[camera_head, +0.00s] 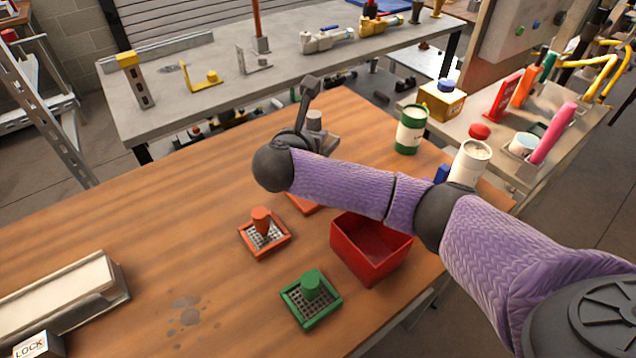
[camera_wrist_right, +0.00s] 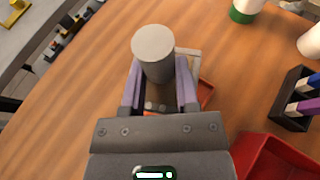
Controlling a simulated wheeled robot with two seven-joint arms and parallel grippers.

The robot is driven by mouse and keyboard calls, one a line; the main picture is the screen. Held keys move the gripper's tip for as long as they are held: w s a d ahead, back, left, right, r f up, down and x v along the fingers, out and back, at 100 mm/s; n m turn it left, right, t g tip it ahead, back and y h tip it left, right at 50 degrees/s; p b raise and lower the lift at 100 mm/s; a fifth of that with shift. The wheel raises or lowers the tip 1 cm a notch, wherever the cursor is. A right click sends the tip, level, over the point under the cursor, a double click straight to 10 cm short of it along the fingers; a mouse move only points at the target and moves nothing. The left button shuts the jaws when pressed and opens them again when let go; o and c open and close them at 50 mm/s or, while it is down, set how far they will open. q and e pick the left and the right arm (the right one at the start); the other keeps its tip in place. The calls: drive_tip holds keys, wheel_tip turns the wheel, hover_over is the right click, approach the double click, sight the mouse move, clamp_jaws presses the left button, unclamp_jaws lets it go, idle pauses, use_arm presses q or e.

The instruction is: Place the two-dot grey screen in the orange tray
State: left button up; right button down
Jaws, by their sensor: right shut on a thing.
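A grey screen with a round upright handle (camera_wrist_right: 154,46) is between the fingers of my right gripper (camera_wrist_right: 160,78) in the wrist view. The gripper is shut on it. A pale corner of its frame (camera_wrist_right: 189,64) shows beside the handle, and two small pale dots show between the fingers. In the head view the grey handle top (camera_head: 314,119) shows behind my right wrist. An orange tray (camera_head: 302,204) lies flat on the table, partly hidden by my right arm; its edge (camera_wrist_right: 206,94) shows near the right finger. Whether the screen touches it, I cannot tell. My left gripper is out of view.
An orange screen (camera_head: 264,236) and a green screen (camera_head: 311,297) sit nearer on the wooden table. A deep red bin (camera_head: 372,248) stands under my arm. A green-white can (camera_head: 410,129) is at the far right. A long pale box (camera_head: 60,300) lies left. The left middle is clear.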

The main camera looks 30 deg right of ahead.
wheel_tip(320, 180, down, 10)
drive_tip(key=b, duration=0.4)
drive_tip(key=shift+f+b, duration=0.25)
drive_tip(key=shift+b, duration=0.1)
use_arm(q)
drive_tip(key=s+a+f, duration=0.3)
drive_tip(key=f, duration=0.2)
use_arm(e)
drive_tip(key=shift+r, duration=0.15)
drive_tip(key=shift+c, duration=2.2)
unclamp_jaws()
drive_tip(key=shift+o, duration=0.4)
drive_tip(key=shift+s+r+p, duration=0.1)
drive_tip(key=shift+p, duration=0.2)
drive_tip(key=p+v, duration=0.5)
drive_tip(key=v, duration=0.6)
drive_tip(key=shift+r, duration=0.2)
drive_tip(key=shift+s+a, duration=0.25)
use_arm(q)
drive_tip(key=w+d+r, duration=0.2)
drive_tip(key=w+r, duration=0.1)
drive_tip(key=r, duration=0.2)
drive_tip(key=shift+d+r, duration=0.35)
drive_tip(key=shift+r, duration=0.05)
